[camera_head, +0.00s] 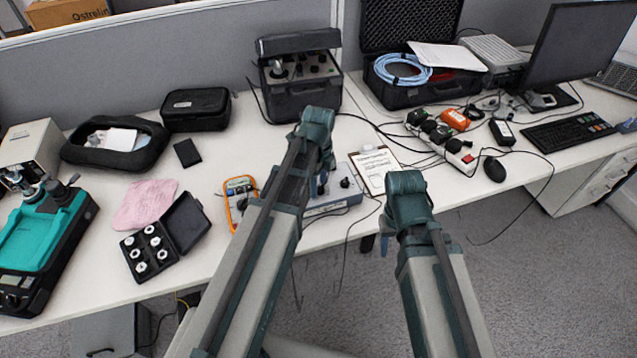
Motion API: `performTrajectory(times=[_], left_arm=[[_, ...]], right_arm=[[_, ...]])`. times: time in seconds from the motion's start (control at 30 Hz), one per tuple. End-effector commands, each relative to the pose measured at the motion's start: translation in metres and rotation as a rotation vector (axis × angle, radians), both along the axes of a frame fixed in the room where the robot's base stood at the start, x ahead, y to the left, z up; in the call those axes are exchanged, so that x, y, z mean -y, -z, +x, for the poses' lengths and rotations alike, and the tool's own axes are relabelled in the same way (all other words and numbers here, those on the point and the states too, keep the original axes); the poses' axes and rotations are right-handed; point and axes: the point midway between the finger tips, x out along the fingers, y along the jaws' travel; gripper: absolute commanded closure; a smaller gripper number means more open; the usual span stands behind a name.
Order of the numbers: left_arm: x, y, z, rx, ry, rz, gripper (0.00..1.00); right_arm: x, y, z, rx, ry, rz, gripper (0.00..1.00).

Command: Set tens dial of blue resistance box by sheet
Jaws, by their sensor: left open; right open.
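The blue resistance box (345,187) sits near the front edge of the table, partly hidden behind my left arm. Dark knobs show on its top; their settings are too small to read. The sheet (376,166) lies on a clipboard just right of the box, its text unreadable. My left gripper (321,185) is over the left part of the box, open and mostly hidden by my arm; I cannot tell whether it touches a knob. My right gripper (384,246) is open and mostly hidden behind my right arm, in front of the table edge.
An orange multimeter (238,194) lies left of the box. A black case of white knobs (151,248) and a pink cloth (146,205) lie further left. A black instrument (301,79) stands behind. A power strip (441,141) and loose cables lie to the right.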

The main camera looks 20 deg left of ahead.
Motion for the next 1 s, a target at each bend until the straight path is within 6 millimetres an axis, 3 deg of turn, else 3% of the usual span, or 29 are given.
performTrajectory(times=[0.37, 1.0], left_arm=[[0.000, -0.025, 0.000, 0.001, 0.000, 0.000, 0.37], [0.000, -0.123, 0.000, 0.000, 0.000, 0.000, 0.37]], right_arm=[[0.000, -0.025, 0.000, 0.000, 0.000, 0.000, 0.50], [0.000, -0.123, 0.000, 0.000, 0.000, 0.000, 0.50]])
